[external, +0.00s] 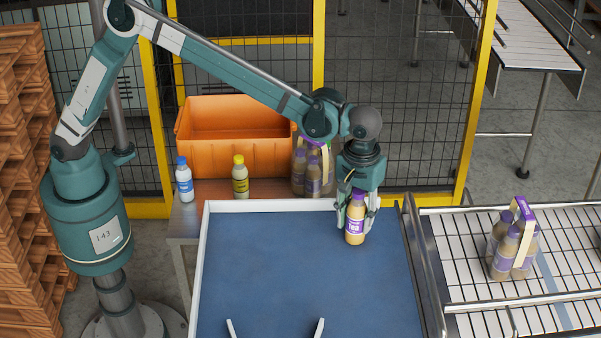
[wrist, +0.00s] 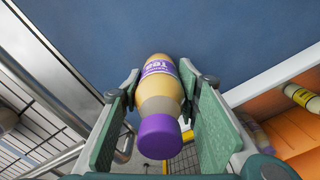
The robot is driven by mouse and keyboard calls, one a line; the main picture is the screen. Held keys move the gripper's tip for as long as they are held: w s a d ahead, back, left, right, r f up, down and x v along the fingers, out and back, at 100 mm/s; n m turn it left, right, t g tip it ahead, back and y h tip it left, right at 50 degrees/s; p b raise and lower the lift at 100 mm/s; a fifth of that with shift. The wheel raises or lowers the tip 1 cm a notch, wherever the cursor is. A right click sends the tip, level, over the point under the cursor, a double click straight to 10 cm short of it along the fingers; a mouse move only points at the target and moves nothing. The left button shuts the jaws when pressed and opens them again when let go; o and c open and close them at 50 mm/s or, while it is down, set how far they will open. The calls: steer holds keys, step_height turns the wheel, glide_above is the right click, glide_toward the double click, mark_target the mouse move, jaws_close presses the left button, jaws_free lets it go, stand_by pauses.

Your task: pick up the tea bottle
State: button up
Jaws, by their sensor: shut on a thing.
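The tea bottle (external: 355,226) is tan with a purple cap and a purple label reading "Tea". It is at the far right of the blue-floored tray (external: 300,270), near the back edge. My gripper (external: 357,214) is above it and shut on its upper part, one finger on each side. In the wrist view the bottle (wrist: 160,97) lies between the two green fingers of my gripper (wrist: 163,97), cap toward the camera. I cannot tell whether its base touches the tray floor.
An orange crate (external: 225,142) stands behind the tray. A white bottle with a blue cap (external: 184,182), a yellow-capped bottle (external: 240,180) and a bottle pack (external: 306,174) stand near it. Another pack (external: 507,248) sits on the conveyor (external: 570,290) at right. The tray's middle is clear.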

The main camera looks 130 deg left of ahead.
mark_target(359, 191)
steer(key=shift+r, duration=0.2)
step_height(359, 191, up, 10)
steer(key=shift+f, duration=0.15)
stand_by(0.4)
